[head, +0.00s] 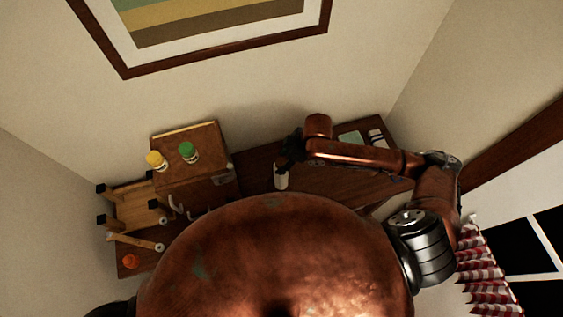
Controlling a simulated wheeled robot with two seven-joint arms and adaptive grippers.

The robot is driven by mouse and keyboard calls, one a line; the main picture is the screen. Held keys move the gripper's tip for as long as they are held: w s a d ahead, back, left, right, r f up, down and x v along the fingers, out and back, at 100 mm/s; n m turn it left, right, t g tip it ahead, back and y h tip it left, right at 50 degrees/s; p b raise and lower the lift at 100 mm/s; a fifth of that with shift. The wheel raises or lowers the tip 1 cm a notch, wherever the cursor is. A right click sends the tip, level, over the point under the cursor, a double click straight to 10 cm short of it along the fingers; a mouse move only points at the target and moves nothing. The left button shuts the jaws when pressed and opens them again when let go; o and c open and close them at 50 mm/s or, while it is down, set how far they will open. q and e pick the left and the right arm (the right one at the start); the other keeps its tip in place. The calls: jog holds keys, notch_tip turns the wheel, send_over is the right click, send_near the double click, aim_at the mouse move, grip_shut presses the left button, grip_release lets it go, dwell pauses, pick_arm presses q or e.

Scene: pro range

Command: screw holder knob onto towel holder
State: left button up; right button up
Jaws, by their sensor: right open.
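My right gripper (284,163) is dark and small in the head view, reaching over the table from the right. It is open. A small white cylinder (281,180) stands just below its fingers; I cannot tell whether they touch it. A pale wooden rod (135,242) with a whitish round end lies at the left and may be part of the towel holder. A small orange round piece (130,261) sits just below the rod. I cannot tell which piece is the holder knob. My left gripper is not in view.
A wooden cabinet (203,180) carries a yellow-lidded jar (156,161) and a green-lidded jar (188,152). A wooden rack (137,204) with black ends stands left of it. The dark table (335,185) has flat items at its right. A checkered curtain (482,270) hangs lower right.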

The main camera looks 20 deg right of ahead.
jog(key=n+g, duration=0.1)
jog(key=n, duration=0.2)
jog(key=shift+w+d, duration=0.1)
jog(key=shift+w, duration=0.1)
jog(key=n+g, duration=0.1)
jog(key=n, duration=0.2)
jog(key=c, duration=1.2)
jog(key=m, duration=0.3)
jog(key=shift+s+f+t, duration=0.1)
jog(key=shift+s+t, duration=0.15)
jog(key=shift+t, duration=0.15)
jog(key=shift+c, duration=0.2)
jog(key=shift+m+t, duration=0.5)
jog(key=shift+m, duration=1)
